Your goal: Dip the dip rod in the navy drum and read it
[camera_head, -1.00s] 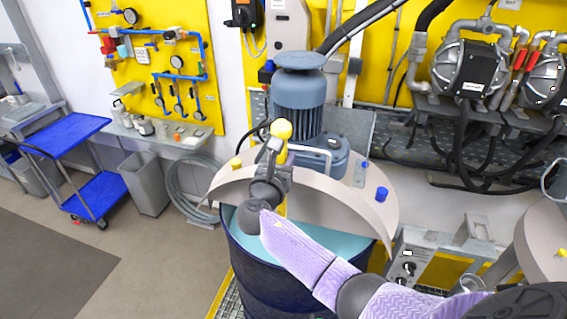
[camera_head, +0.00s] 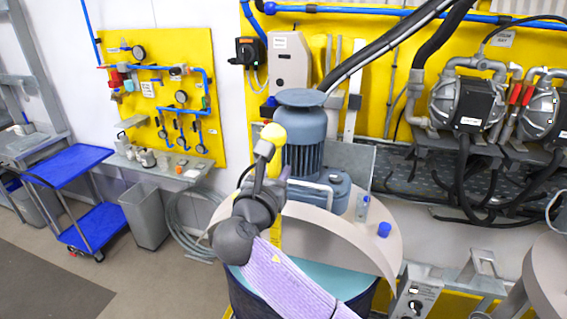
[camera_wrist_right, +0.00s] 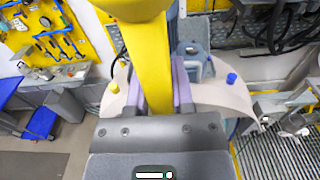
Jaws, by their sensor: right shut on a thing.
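The yellow dip rod (camera_head: 275,236) has a round yellow knob on top and stands roughly upright in front of the grey lid (camera_head: 325,238). My right gripper (camera_head: 276,178) is shut on the rod below the knob. In the right wrist view the rod (camera_wrist_right: 147,62) passes between the two purple-grey fingers. The navy drum (camera_head: 247,300) is below, with a teal surface (camera_head: 335,280) showing in its open front half. The rod's lower end is hidden by my arm, so I cannot tell whether it is in the drum. My left gripper is not in view.
A blue-grey motor (camera_head: 304,140) stands on the lid close behind the rod.

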